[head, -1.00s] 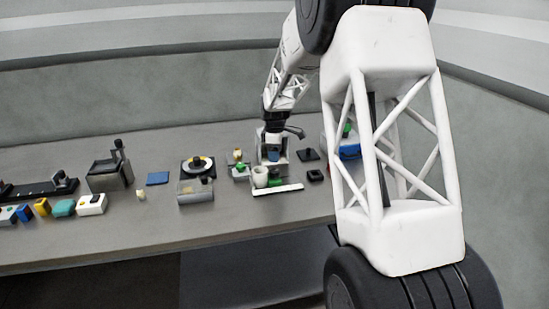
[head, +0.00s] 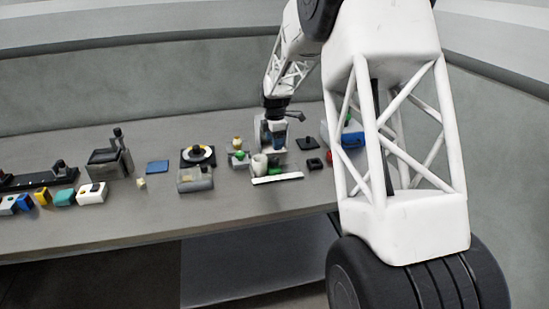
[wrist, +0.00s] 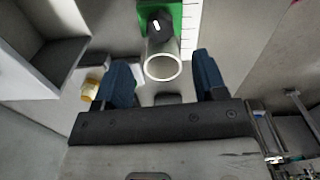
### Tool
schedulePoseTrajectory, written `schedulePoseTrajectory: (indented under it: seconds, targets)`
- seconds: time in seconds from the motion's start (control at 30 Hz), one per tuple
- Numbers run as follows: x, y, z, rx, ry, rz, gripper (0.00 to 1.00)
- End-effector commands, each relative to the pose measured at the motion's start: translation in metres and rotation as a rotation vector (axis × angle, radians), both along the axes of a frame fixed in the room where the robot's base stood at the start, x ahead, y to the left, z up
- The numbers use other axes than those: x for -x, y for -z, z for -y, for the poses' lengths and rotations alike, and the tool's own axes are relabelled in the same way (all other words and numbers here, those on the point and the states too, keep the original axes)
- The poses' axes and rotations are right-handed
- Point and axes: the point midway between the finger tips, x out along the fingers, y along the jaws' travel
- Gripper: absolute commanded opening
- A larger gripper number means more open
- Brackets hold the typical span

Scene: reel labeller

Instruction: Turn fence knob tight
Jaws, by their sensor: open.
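A black knob (wrist: 157,22) with a white mark sits on a green block (wrist: 175,10) at the top of the wrist view. I cannot tell for sure that it is the fence knob. A white hollow cylinder (wrist: 163,66) stands near it, its round end facing my camera. My gripper (wrist: 161,75) is open, with one blue finger on each side of the cylinder in the picture. Nothing shows gripped, and I cannot tell the depth gap. In the head view my gripper (head: 275,146) is over the labeller area, behind the white cylinder (head: 259,164); its fingertips are partly hidden.
A white marked strip (head: 278,178) lies in front. A yellow-topped knob (wrist: 91,90) is left of my fingers, near a grey-white housing (wrist: 40,70). A reel stand (head: 197,160), a blue pad (head: 157,167) and dark blocks (head: 308,143) stand around. Bare table lies at the front.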

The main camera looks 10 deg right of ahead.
Motion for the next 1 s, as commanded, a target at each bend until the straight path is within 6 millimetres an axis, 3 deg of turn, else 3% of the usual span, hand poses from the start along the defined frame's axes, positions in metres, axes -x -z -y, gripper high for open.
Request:
schedulePoseTrajectory:
  seconds: [0.57,1.0]
  targets:
    - [0.0,0.006,0.0,0.0,-0.02,-0.001,0.65]
    - [0.0,0.052,0.0,0.0,-0.02,-0.002,0.65]
